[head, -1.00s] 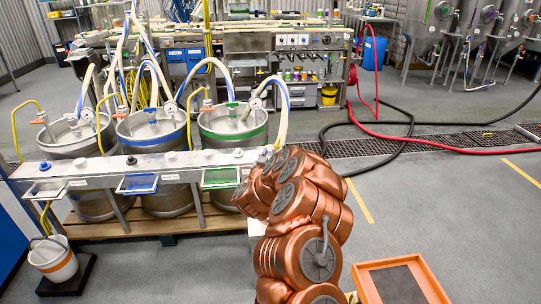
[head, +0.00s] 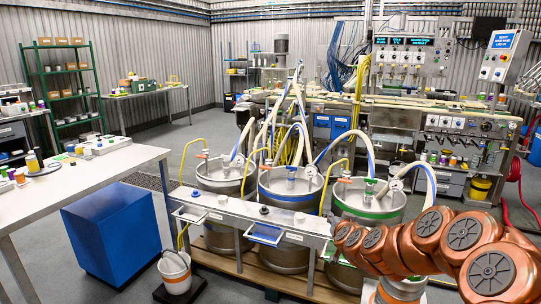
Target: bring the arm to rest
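My copper-coloured arm (head: 440,245) shows at the lower right of the head view, bent in several rounded joints with grey caps. It covers part of the right keg and of the floor beyond it. I see no gripper fingers; the end of the arm is hidden behind its own links or outside the picture.
Three steel kegs (head: 290,190) with hoses stand behind a steel rail (head: 245,213) with small trays. A white bucket (head: 175,270) stands at the front. A blue box (head: 110,232) is beside a white table (head: 85,180) at left. Filling machinery (head: 390,110) stands behind.

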